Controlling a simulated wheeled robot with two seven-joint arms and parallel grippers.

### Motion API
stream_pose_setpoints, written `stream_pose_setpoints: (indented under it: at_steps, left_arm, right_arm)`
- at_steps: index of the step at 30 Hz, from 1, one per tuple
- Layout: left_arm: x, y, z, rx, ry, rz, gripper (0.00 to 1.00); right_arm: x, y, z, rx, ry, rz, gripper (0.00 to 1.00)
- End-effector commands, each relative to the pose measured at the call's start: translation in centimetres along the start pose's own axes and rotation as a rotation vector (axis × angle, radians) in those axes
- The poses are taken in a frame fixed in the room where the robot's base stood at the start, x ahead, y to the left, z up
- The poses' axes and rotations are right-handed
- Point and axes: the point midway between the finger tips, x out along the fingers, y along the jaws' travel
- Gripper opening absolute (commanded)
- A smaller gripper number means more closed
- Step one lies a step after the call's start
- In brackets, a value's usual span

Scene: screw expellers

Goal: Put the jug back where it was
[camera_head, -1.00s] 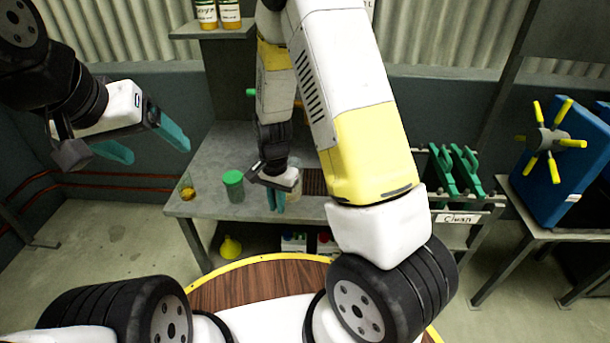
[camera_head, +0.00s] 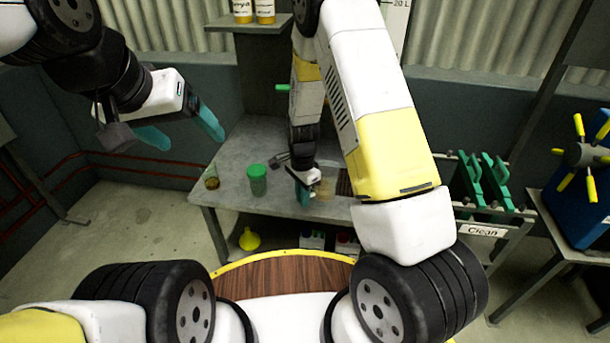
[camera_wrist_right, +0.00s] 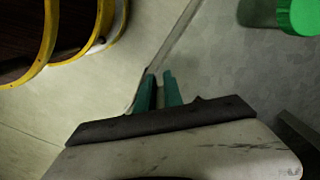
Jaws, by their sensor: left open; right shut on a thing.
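A small translucent, beige-tinted container, which I take for the jug (camera_head: 325,188), stands at the front of the grey table (camera_head: 228,190). My right gripper (camera_head: 302,194) points down at its left side. In the right wrist view the teal fingers (camera_wrist_right: 158,90) are nearly together with a narrow gap. The jug cannot be made out there, so the grip itself is hidden. My left gripper (camera_head: 182,130) is open and empty, raised in the air left of the table.
A green-lidded jar (camera_head: 257,180) and a small glass with amber liquid (camera_head: 212,178) stand left of the jug. The green lid (camera_wrist_right: 298,14) also shows in the wrist view. A yellow funnel (camera_head: 249,239) sits below. A rack marked Clean (camera_head: 482,231) stands right.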

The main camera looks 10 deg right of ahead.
Motion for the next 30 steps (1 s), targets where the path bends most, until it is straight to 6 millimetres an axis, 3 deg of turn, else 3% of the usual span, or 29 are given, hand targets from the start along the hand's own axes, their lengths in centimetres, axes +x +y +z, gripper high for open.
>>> stream_pose_setpoints:
  at_steps: [3, 9, 13, 20, 30]
  left_arm:
    - [0.0, 0.0, 0.0, 0.000, 0.000, 0.000, 0.79]
    - [0.0, 0.0, 0.0, 0.000, 0.000, 0.000, 0.79]
    - [0.0, 0.0, 0.0, 0.000, 0.000, 0.000, 0.79]
    - [0.0, 0.0, 0.0, 0.000, 0.000, 0.000, 0.79]
    - [0.0, 0.0, 0.0, 0.000, 0.000, 0.000, 0.79]
  right_arm:
    - [0.3, -1.4, -2.3, 0.002, 0.000, -0.001, 0.00]
    - [0.5, -2.6, -4.2, -0.002, 0.000, 0.001, 0.00]
    - [1.0, -2.7, -4.4, -0.002, 0.000, 0.002, 0.00]
    - [3.9, -2.6, -4.3, -0.001, -0.001, 0.002, 0.00]
    - [4.2, -2.7, -4.3, -0.002, 0.000, 0.000, 0.00]
